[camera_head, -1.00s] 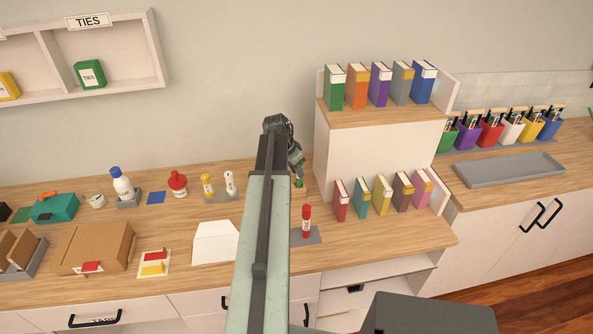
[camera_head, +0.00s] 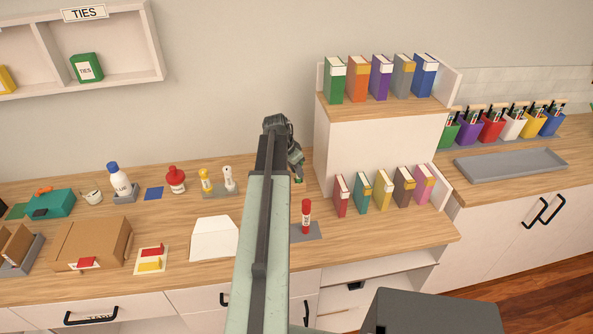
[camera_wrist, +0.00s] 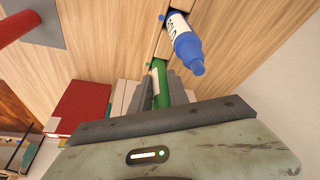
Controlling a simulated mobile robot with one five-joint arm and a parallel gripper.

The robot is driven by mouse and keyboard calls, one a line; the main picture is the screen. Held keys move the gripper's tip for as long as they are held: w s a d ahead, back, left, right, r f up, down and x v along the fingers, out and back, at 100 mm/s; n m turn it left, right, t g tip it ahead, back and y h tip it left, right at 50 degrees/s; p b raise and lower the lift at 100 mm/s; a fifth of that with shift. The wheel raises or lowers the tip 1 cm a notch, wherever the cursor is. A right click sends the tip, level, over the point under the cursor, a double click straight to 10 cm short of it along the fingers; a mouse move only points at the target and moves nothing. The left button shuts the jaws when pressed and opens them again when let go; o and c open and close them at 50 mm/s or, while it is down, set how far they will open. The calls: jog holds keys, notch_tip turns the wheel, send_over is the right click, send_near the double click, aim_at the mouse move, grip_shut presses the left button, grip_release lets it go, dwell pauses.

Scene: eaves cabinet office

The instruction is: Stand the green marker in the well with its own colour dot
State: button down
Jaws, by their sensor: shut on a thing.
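My gripper (camera_wrist: 161,92) is shut on the green marker (camera_wrist: 160,76), which shows between its two fingers in the wrist view. The marker's far end meets the pale wooden holder (camera_wrist: 165,42) in the picture; I cannot tell whether it is inside a well. A small green dot (camera_wrist: 149,64) shows beside that end. A blue marker (camera_wrist: 186,44) with a white label stands in the holder near a blue dot (camera_wrist: 162,17). In the head view, my gripper (camera_head: 297,174) is mostly hidden behind my arm, with a bit of green below it.
A red glue stick (camera_head: 306,216) stands on a grey mat (camera_head: 312,231) just right of my arm.

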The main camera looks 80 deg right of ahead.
jog(key=shift+f+b, duration=0.4)
jog(key=shift+f, duration=0.1)
jog(key=c, duration=1.2)
grip_release()
jog(key=shift+o, duration=0.2)
jog(key=shift+r, duration=0.15)
jog(key=p+v, duration=0.7)
jog(key=shift+r, duration=0.3)
jog(key=shift+w+a+f, duration=0.1)
jog(key=shift+a, duration=0.05)
